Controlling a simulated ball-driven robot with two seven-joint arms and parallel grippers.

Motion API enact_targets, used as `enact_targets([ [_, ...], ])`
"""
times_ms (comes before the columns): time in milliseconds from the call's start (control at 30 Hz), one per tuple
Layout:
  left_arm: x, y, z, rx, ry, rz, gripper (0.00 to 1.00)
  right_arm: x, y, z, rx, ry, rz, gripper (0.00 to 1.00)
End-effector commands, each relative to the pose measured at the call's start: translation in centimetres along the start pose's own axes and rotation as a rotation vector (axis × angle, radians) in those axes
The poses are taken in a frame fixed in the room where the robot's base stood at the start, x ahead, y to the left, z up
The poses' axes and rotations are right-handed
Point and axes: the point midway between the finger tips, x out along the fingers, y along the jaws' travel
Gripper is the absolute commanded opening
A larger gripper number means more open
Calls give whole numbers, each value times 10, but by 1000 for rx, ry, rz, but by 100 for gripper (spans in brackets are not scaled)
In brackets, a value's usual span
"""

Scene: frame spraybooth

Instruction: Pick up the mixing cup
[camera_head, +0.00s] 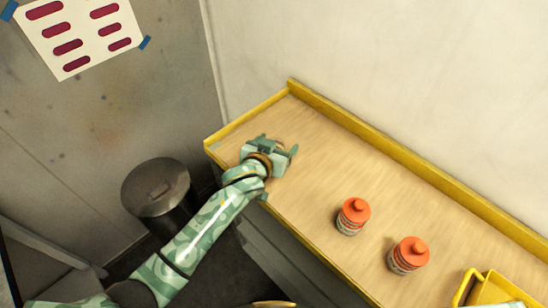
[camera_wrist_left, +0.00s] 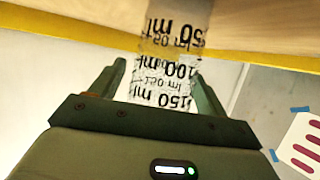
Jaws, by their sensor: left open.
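The mixing cup (camera_wrist_left: 165,72) is clear with black ml markings. In the left wrist view it stands between the two fingers of my left gripper (camera_wrist_left: 159,70), and the markings look upside down. The fingers are open, one on each side of the cup; I cannot tell whether they touch it. In the head view my left gripper (camera_head: 278,144) is over the far left end of the wooden bench, and the cup is mostly hidden by it. My right gripper is not in view.
The bench (camera_head: 320,165) has a raised yellow edge. Two orange-capped bottles (camera_head: 353,216) (camera_head: 408,256) stand to the right, with a yellow container (camera_head: 496,291) beyond. A dark bin (camera_head: 157,190) stands on the floor at left. The bench between gripper and bottles is clear.

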Motion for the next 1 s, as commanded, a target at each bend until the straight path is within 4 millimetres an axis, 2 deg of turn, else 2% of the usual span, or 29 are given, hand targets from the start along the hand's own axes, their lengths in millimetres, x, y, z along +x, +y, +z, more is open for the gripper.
enact_targets([
  [167,0,0,0,0,0,0,76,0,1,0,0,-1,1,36],
  [333,0,0,0,0,0,0,31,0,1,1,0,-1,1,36],
  [367,0,0,0,0,0,0,28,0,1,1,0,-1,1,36],
  [733,-2,0,-4,0,1,0,28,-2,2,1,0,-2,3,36],
  [867,-6,0,-16,-2,2,0,28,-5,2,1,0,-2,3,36],
  [967,-13,0,-32,-2,4,0,28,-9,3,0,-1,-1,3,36],
  [1000,-20,2,-35,-2,2,0,28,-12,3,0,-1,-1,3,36],
])
